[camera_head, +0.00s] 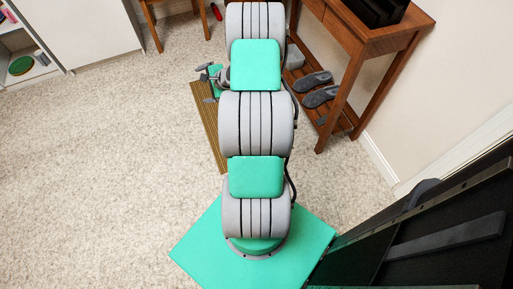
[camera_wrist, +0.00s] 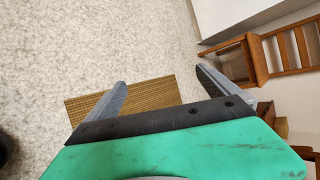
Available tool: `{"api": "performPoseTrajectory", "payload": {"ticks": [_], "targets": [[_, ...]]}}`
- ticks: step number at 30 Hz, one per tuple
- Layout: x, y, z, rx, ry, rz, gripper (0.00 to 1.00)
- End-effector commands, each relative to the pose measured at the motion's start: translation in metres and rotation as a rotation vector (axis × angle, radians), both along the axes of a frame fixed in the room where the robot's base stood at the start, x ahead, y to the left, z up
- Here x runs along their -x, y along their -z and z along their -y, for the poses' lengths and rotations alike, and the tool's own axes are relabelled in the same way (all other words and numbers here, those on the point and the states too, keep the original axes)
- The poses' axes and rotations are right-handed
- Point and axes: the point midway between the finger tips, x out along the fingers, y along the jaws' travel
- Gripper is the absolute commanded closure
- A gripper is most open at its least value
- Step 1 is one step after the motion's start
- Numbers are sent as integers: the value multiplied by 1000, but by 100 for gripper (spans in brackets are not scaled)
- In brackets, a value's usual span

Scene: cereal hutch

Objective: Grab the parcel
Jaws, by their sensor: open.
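I cannot make out a parcel for certain in either view. My gripper (camera_wrist: 160,79) is open, with its two grey fingers wide apart and nothing between them. In the head view my gripper (camera_head: 208,84) shows only partly, left of my arm, above the floor by a brown ribbed mat (camera_head: 208,128). The mat (camera_wrist: 150,93) also lies below and beyond the fingers in the wrist view. A small brown block-like shape (camera_wrist: 265,109) shows right of the right finger; I cannot tell what it is. My arm hides part of the floor.
A wooden console table (camera_head: 345,75) with grey shoes (camera_head: 318,92) on its low shelf stands at the right wall. A wooden chair (camera_wrist: 250,62) and a white cabinet (camera_head: 85,30) are at the back. A small red object (camera_head: 216,12) lies on the floor. The carpet at left is clear.

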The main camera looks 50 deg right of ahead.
Motion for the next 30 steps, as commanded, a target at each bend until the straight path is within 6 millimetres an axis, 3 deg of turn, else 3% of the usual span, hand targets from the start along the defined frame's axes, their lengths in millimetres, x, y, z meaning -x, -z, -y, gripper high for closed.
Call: {"api": "performPoseTrajectory", "payload": {"ticks": [1, 3, 6, 9, 10, 12, 15, 30], "targets": [[22, 98, 30, -128, 164, 41, 0], [52, 177, 65, -305, 398, 133, 0], [103, 276, 101, -540, 711, 279, 0], [151, 344, 118, -721, 953, 418, 0], [162, 358, 121, -762, 1007, 452, 0], [182, 379, 124, -831, 1097, 513, 0], [191, 390, 127, -874, 1151, 555, 0], [135, 416, 164, -876, 1152, 554, 0]]}}
